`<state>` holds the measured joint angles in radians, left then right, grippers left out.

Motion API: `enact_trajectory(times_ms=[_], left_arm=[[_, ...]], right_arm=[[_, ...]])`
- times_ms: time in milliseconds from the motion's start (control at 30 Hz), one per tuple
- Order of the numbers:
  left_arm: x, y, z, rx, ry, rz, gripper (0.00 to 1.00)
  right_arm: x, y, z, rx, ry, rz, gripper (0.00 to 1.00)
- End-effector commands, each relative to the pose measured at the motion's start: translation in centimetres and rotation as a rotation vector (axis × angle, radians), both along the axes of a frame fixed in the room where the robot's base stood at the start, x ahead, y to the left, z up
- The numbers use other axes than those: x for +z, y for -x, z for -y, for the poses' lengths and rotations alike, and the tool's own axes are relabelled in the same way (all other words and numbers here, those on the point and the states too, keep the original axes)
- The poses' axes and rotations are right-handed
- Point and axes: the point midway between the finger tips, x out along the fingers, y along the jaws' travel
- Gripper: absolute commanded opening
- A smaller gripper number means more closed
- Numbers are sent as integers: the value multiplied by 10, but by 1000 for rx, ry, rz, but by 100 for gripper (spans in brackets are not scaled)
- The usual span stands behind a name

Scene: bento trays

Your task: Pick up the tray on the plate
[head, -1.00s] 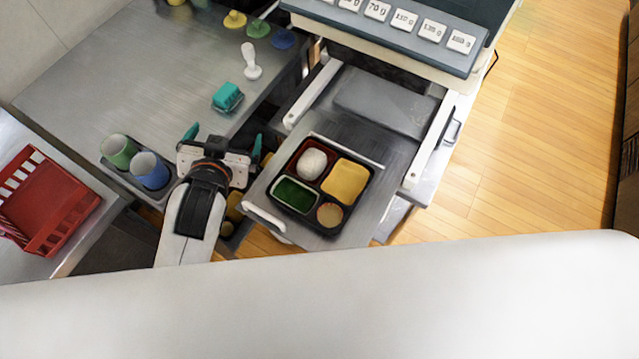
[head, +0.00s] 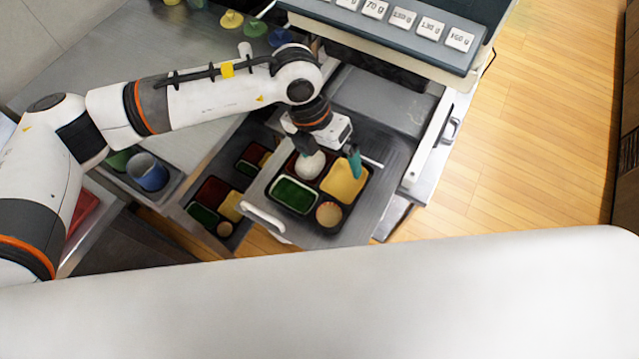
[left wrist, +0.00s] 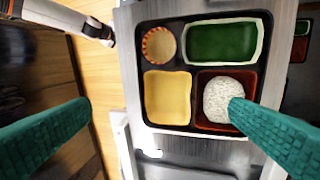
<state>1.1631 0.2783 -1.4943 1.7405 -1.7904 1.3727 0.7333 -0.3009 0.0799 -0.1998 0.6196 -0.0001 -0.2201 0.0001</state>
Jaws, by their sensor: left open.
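The bento tray (head: 297,216) is black, with a rice ball, a yellow food, a green dish and a small round cup in its compartments. It lies on the metal plate (head: 385,200) that sticks out under the machine. My left gripper (head: 330,160) is over the tray's far side, with its teal fingers spread and nothing between them. In the left wrist view the tray (left wrist: 190,75) lies beyond the open fingers (left wrist: 160,128). One fingertip overlaps the rice ball (left wrist: 222,98) in that view; I cannot tell whether they touch. My right gripper is not in view.
Another filled bento tray (head: 218,205) lies lower, left of the plate. A blue cup (head: 148,171) stands in a holder at left. The machine with weight labels (head: 400,30) stands behind the plate. Wooden floor is clear at right.

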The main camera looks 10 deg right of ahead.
Motion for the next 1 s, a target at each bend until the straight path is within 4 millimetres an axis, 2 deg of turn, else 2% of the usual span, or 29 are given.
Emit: enact_trajectory(times_ms=[33, 100, 200, 500, 767, 933, 1000], left_arm=[[-1, -18, -19, 13, -95, 56, 100], [-2, -33, -38, 28, -189, 107, 100], [-6, -41, -51, 40, -250, 136, 100], [-53, -40, -51, 39, -253, 135, 100], [-74, -40, -51, 36, -251, 135, 100], [-99, -37, -51, 37, -252, 133, 100], [-110, -38, -51, 38, -250, 134, 100]], right_arm=[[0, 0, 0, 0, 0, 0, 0], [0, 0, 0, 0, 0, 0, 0], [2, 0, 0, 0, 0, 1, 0], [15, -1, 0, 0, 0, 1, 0], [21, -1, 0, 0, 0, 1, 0], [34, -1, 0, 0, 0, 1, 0], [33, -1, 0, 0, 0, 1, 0]])
